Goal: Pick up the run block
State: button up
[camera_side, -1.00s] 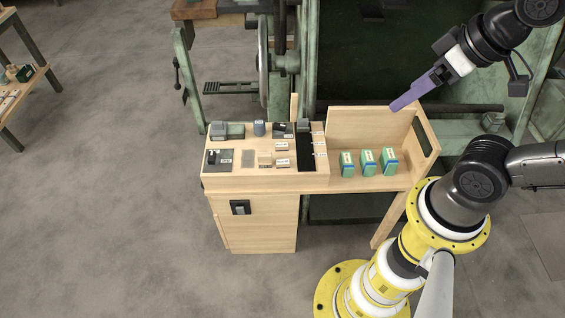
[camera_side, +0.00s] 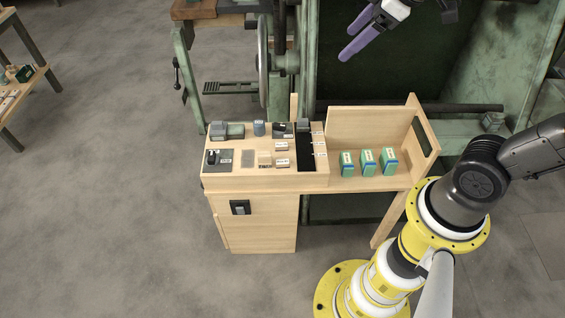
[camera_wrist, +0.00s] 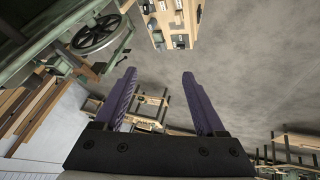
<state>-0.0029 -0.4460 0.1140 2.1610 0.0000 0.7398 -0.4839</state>
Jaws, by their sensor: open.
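Several small pale blocks with dark print sit on the wooden workbench top (camera_side: 237,172). One labelled block (camera_side: 281,146) is behind another labelled block (camera_side: 282,162), and a plain beige block (camera_side: 265,159) is beside them. The print is too small to tell which is the run block. My gripper (camera_side: 350,42) has purple fingers, apart and empty, high above and behind the bench in the side view. In the wrist view my gripper (camera_wrist: 159,74) shows both fingers spread with nothing between them. The bench (camera_wrist: 157,37) is at the top edge there.
Three green boxes (camera_side: 367,162) stand on the wooden side shelf (camera_side: 405,181). A black slot strip with white labels (camera_side: 305,150) is left of them. Grey fixtures (camera_side: 219,130) and a dark plate stand on the bench's left. A green machine with a wheel (camera_side: 263,60) rises behind.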

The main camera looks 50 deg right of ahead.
jog(key=w+f+n+g, duration=0.2)
jog(key=w+f, duration=0.4)
jog(key=w, duration=0.5)
jog(key=n+g, duration=0.1)
jog(key=n, duration=0.1)
send_over(282, 160)
notch_tip(282, 160, down, 11)
jog(key=f+g, duration=0.1)
jog(key=f, duration=0.7)
jog(key=f+g, duration=0.1)
jog(key=f, duration=0.7)
jog(key=f+g, duration=0.1)
jog(key=f, duration=0.7)
jog(key=shift+s+d+f+g, duration=0.1)
jog(key=shift+s+f+g, duration=0.1)
jog(key=shift+s+g, duration=0.15)
jog(key=shift+w+f, duration=0.15)
jog(key=shift+f, duration=1.3)
jog(key=shift+w+f, duration=0.1)
jog(key=shift+f, duration=1.3)
grip_shut()
